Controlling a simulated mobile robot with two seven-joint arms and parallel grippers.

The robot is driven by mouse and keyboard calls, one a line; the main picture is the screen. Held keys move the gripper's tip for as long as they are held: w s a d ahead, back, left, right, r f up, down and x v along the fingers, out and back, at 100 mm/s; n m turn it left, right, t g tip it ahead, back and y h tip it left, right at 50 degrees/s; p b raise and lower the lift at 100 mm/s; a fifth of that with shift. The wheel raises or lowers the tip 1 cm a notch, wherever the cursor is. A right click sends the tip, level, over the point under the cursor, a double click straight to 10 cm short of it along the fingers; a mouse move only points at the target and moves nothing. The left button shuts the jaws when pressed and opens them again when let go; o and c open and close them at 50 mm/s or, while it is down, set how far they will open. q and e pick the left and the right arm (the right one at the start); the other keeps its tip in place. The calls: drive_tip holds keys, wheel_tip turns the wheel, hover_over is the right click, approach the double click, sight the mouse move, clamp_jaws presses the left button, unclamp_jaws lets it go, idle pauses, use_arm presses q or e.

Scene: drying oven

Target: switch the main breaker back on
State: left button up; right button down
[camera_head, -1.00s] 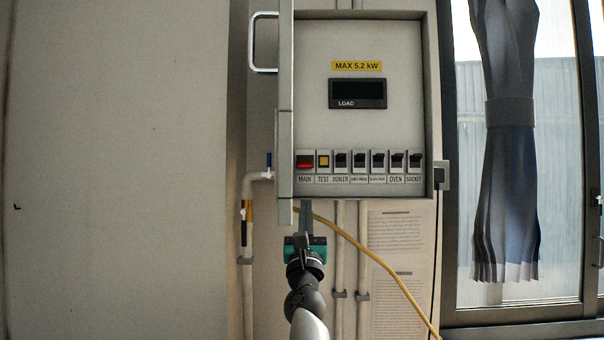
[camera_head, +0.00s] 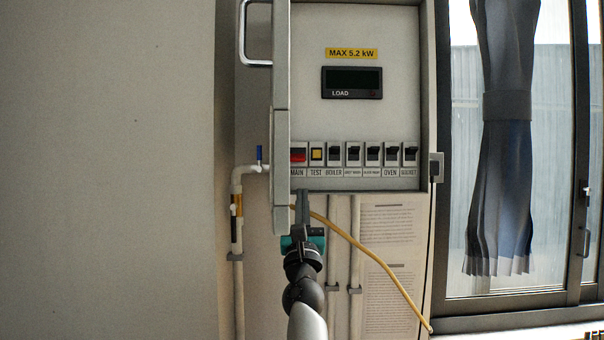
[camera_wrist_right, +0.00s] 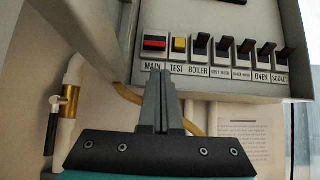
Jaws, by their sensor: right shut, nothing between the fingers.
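The main breaker (camera_head: 298,155) is the red switch at the left end of the row in the panel, above the label MAIN. It also shows in the wrist view (camera_wrist_right: 154,43), red with a dark band; I cannot tell its lever position for certain. My right gripper (camera_head: 302,197) is shut and empty, pointing up just below the panel's lower edge. In the wrist view its fingertips (camera_wrist_right: 159,76) appear below the MAIN and TEST labels, apart from the breaker. The load display (camera_head: 352,83) is dark. My left gripper is not in view.
A yellow TEST button (camera_head: 317,154) sits right beside the main breaker, followed by several black breakers. The open panel door (camera_head: 281,110) stands edge-on at the left. A yellow cable (camera_head: 370,252) and pipes (camera_head: 237,260) run below and left.

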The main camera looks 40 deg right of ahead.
sight(302, 163)
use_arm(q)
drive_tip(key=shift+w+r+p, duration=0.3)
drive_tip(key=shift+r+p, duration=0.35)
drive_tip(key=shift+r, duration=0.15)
use_arm(e)
drive_tip(key=x, duration=0.8)
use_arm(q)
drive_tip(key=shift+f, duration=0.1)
use_arm(e)
drive_tip(key=shift+b, duration=0.6)
drive_tip(key=shift+s+a+r, duration=0.25)
drive_tip(key=shift+r, duration=0.05)
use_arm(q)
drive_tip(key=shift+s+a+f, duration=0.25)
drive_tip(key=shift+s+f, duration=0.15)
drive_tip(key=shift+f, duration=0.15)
use_arm(e)
drive_tip(key=shift+w+d, duration=0.1)
drive_tip(key=shift+d, duration=0.05)
